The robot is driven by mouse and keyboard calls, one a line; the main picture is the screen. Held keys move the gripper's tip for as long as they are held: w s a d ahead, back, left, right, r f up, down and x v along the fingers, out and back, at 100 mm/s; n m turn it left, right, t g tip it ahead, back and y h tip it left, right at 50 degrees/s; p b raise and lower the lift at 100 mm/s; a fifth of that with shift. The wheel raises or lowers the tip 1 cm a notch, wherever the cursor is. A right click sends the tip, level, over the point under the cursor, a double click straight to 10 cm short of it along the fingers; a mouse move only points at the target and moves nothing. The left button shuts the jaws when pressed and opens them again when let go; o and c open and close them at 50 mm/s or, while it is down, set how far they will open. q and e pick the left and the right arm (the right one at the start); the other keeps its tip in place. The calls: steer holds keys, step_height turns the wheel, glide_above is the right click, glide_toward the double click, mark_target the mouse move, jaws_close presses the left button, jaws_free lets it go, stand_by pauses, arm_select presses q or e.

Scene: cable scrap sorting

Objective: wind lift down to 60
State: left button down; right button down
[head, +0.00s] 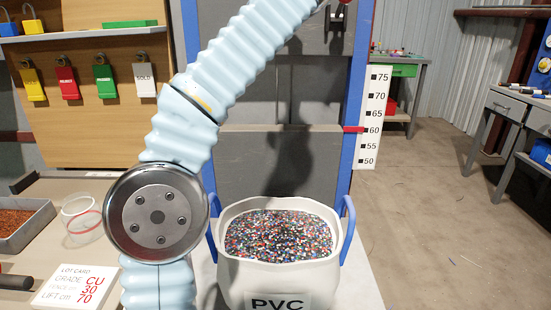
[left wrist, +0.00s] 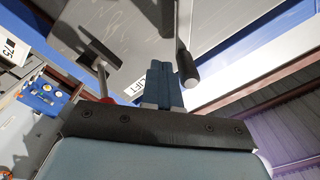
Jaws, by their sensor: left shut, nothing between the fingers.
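The lift scale (head: 372,118) stands right of the grey lift panel (head: 270,165) in the head view. Its red pointer (head: 354,129) is level with the 60 mark. In the left wrist view my left gripper (left wrist: 163,72) is shut and empty, its blue-grey fingers together. A dark cylindrical crank grip (left wrist: 188,68) on a thin rod is close to the right of the fingers; I cannot tell if they touch. A white LIFT label (left wrist: 133,90) is partly hidden behind the fingers. In the head view my left arm runs up out of the picture, so the gripper is hidden there.
A white PVC bag (head: 290,270) of coloured granules stands before the panel. A lot card (head: 73,288) reads LIFT cm 70. A black T-shaped handle (left wrist: 88,42) is left of the fingers.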

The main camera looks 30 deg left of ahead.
arm_select(q)
steer(key=b+v, duration=0.2)
steer(key=v, duration=0.5)
steer(key=shift+d+f+b, duration=0.4)
steer(key=shift+d, duration=0.1)
steer(key=shift+s, duration=0.1)
